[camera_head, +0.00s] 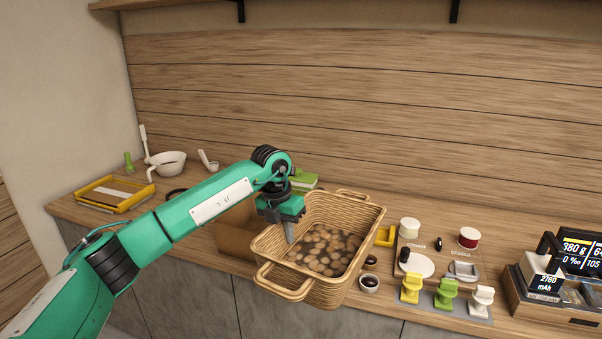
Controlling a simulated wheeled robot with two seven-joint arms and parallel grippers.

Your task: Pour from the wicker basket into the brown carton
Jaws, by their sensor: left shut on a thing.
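The wicker basket (328,293) is in the middle of the head view, with a loop handle at its near and far ends. Many small round brown and tan pieces (325,250) lie in its bottom. My left gripper (290,230) reaches over the basket's left side, pointing down, and is shut on its left wall. The brown carton (233,240) stands on the counter just left of the basket, partly hidden by my left arm and the basket. My right gripper is not in view.
On the wooden counter (205,240), a yellow-framed tray (115,194) and white bowl (167,164) stand at left. A small dark-filled cup (369,283), a board with pots, coloured clips (445,293) and a display (578,255) stand at right.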

